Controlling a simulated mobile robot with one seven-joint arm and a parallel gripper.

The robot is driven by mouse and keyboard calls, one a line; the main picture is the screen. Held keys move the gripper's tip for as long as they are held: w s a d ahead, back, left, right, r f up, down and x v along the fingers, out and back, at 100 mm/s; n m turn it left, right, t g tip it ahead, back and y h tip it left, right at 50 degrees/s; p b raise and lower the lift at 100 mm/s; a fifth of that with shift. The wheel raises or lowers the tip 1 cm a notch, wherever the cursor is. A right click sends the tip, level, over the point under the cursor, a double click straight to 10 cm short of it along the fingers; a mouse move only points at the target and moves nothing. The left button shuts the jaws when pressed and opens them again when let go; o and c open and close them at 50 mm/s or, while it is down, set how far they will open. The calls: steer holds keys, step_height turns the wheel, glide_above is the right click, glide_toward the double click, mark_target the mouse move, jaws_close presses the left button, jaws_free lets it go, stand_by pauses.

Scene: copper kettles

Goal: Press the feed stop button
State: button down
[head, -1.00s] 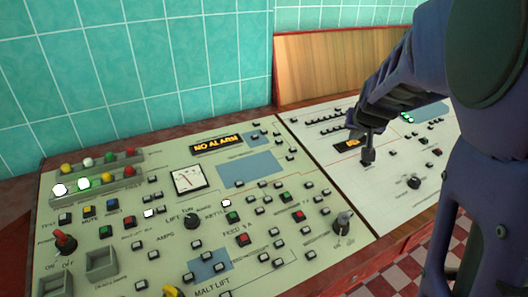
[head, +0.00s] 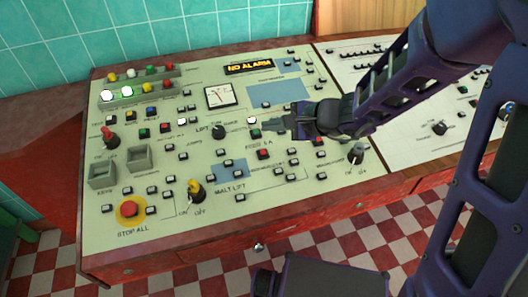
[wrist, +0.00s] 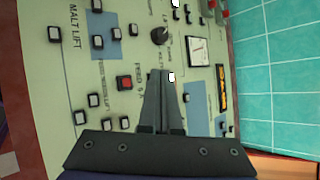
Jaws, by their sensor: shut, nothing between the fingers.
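I take the red one as the feed stop button, though no stop label is readable. It also shows in the wrist view (wrist: 124,83), left of the fingers. My gripper (head: 268,124) is shut and empty. Its fingertips hover over the panel, up and slightly right of the red button in the head view, near the green one. In the wrist view the fingertips (wrist: 163,76) lie beside a lit white button, and the green button is hidden.
Other buttons and knobs crowd the panel (head: 300,190). A black knob (head: 218,131) is left of my fingers, and a grey switch (head: 356,152) is to the right. A large red STOP ALL button (head: 129,209) sits front left. A tiled wall (head: 200,40) stands behind.

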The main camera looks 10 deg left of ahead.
steer(key=shift+f, duration=0.1)
steer(key=b, duration=0.6)
glide_above(263, 153)
steer(key=d, duration=0.2)
steer(key=f, duration=0.7)
steer(key=shift+s+a+f, duration=0.1)
steer(key=shift+s+f, duration=0.15)
steer(key=shift+s, duration=0.05)
steer(key=shift+w+a+f+b, duration=0.1)
steer(key=shift+f+b, duration=0.4)
stand_by(0.6)
steer(key=shift+w+f+b, duration=0.1)
steer(key=shift+f+b, duration=0.35)
steer(key=shift+b, duration=0.25)
steer(key=shift+f, duration=0.3)
stand_by(0.3)
steer(key=shift+r, duration=0.8)
